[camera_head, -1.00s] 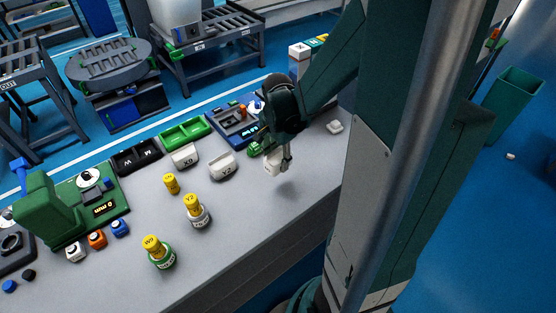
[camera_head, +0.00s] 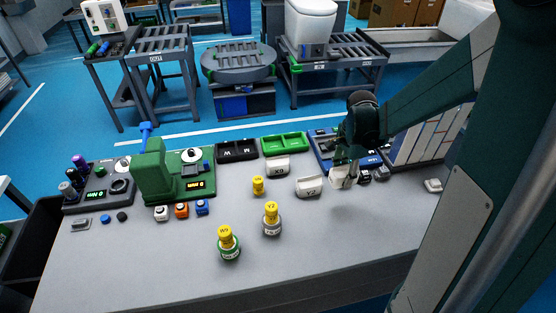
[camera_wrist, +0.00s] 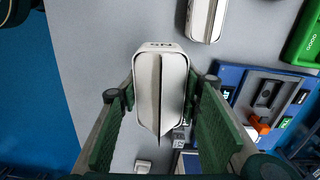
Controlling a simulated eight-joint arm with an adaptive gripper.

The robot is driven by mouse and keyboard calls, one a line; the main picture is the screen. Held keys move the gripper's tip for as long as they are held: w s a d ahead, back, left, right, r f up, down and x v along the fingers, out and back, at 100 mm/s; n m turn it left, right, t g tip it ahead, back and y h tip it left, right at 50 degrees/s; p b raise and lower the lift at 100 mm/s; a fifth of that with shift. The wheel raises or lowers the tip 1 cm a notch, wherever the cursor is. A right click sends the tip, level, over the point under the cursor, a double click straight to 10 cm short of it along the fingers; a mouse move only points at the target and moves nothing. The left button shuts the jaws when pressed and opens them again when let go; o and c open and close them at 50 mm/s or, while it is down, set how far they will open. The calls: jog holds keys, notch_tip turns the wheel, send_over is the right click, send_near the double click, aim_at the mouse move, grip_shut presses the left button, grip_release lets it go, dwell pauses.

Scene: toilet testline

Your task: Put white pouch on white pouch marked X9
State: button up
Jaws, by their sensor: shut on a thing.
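My gripper (camera_head: 345,174) is shut on a white pouch (camera_head: 340,177), held at the right of the bench. In the wrist view the pouch (camera_wrist: 160,85) sits between the two green finger pads, its labelled end pointing away; I cannot read the label surely. The white pouch marked X9 (camera_head: 277,167) lies on the bench in front of the green tray, left of my gripper. Another white pouch, marked Y2 (camera_head: 309,187), lies between them, nearer the front. One white pouch (camera_wrist: 205,18) shows at the top of the wrist view.
A green tray (camera_head: 285,144) and a black tray (camera_head: 236,151) stand behind the pouches. A blue device (camera_head: 325,150) is behind my gripper. Yellow-capped bottles (camera_head: 271,218) stand left of Y2. A small white item (camera_head: 433,185) lies at right. The front right bench is clear.

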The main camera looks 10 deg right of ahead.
jog(key=w+a+r+p, duration=0.2)
jog(key=w+a+r, duration=0.1)
jog(key=w+a, duration=0.65)
jog(key=r+m+p, duration=0.1)
jog(key=p, duration=0.1)
send_over(278, 161)
jog(key=shift+w+a, duration=0.1)
jog(key=shift+w, duration=0.05)
jog(key=shift+f, duration=3.1)
jog(key=shift+f, duration=1.9)
jog(key=shift+f, duration=0.15)
